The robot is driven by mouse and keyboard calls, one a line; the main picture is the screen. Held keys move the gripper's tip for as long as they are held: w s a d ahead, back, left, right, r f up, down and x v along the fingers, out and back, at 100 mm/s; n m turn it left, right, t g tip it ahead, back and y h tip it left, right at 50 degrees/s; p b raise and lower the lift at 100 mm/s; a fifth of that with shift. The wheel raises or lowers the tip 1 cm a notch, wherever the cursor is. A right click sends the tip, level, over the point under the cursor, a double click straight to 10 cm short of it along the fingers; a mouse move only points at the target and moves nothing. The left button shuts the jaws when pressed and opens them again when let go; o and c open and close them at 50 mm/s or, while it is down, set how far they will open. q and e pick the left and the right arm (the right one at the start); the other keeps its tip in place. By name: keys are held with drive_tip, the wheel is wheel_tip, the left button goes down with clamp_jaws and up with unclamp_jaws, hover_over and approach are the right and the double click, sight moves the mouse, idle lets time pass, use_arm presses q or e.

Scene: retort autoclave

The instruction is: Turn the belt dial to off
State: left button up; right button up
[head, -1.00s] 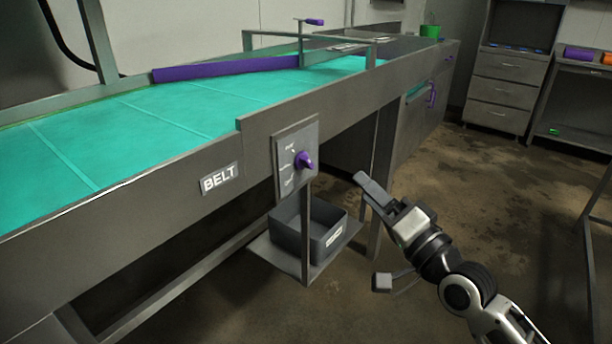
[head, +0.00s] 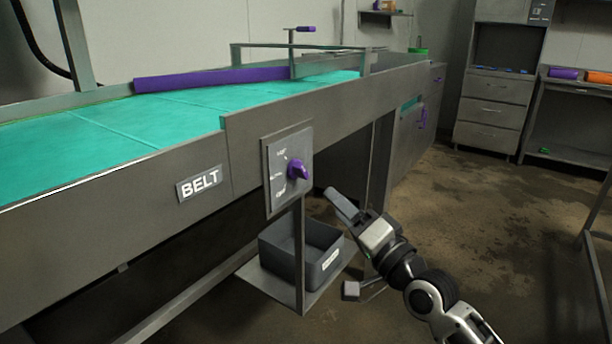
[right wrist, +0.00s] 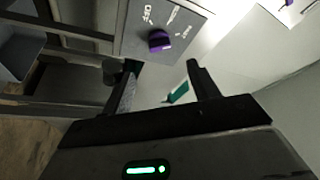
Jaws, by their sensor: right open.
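The belt dial is a purple knob (head: 299,170) on a grey panel (head: 275,182) at the front of the conveyor, right of the BELT sign (head: 199,184). My left gripper is not in view.
A dark grey bin (head: 307,262) stands on a shelf below the panel. The teal conveyor belt (head: 60,152) with a purple bar (head: 205,79) runs behind it. A drawer cabinet (head: 492,115) stands at the back right. The floor right of my right arm is open.

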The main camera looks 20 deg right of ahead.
sight(304, 175)
drive_tip(key=x, duration=1.1)
drive_tip(key=shift+w+b, duration=0.1)
drive_tip(key=shift+b, duration=0.2)
drive_tip(key=c, duration=1)
